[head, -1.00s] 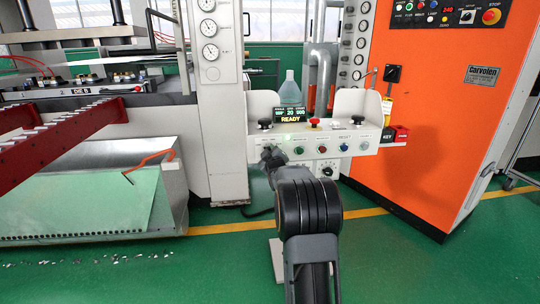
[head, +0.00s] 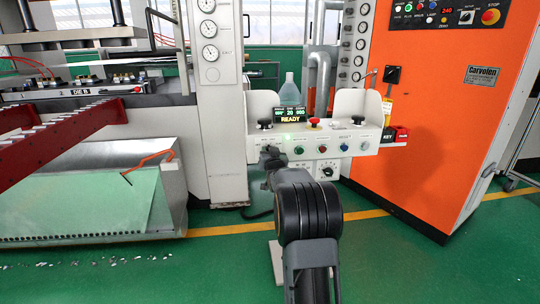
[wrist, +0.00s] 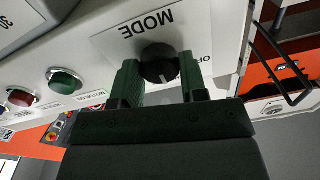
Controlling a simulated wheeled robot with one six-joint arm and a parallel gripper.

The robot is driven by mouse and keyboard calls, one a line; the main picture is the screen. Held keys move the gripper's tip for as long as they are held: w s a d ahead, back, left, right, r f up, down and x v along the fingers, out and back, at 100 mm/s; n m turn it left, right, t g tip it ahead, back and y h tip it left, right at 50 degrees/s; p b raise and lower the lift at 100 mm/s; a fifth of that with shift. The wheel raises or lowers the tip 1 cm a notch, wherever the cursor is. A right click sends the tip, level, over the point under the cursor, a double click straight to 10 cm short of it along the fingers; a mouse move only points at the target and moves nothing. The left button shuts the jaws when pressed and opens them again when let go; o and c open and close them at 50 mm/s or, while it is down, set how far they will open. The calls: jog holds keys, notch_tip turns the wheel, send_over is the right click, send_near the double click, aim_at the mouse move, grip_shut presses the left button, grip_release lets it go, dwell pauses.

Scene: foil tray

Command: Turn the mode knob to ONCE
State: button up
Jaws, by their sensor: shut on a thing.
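The mode knob (wrist: 159,62) is a round black knob with a white pointer mark on a plate (wrist: 110,40) lettered MODE, upside down in the wrist view. The pointer mark is toward the lower side of the knob there. Part of an OFF label shows to its right; no ONCE label is readable. My gripper (wrist: 160,76) has one green finger on each side of the knob and is shut on it. In the head view my gripper (head: 268,158) is at the left end of the control panel's front (head: 340,137) and hides the knob.
Beside the knob are a green button (wrist: 65,82) and a red button (wrist: 22,98). Above the panel front are a READY display (head: 291,115), a red mushroom button (head: 313,122) and a clear bottle (head: 289,90). An orange cabinet (head: 430,130) stands to the right.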

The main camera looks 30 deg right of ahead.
jog(key=shift+m, duration=2.1)
jog(key=o, duration=0.9)
jog(key=shift+s, duration=0.1)
jog(key=shift+p+v, duration=0.95)
jog(key=shift+v, duration=5.9)
jog(key=shift+a+f, duration=0.15)
jog(key=shift+a, duration=0.05)
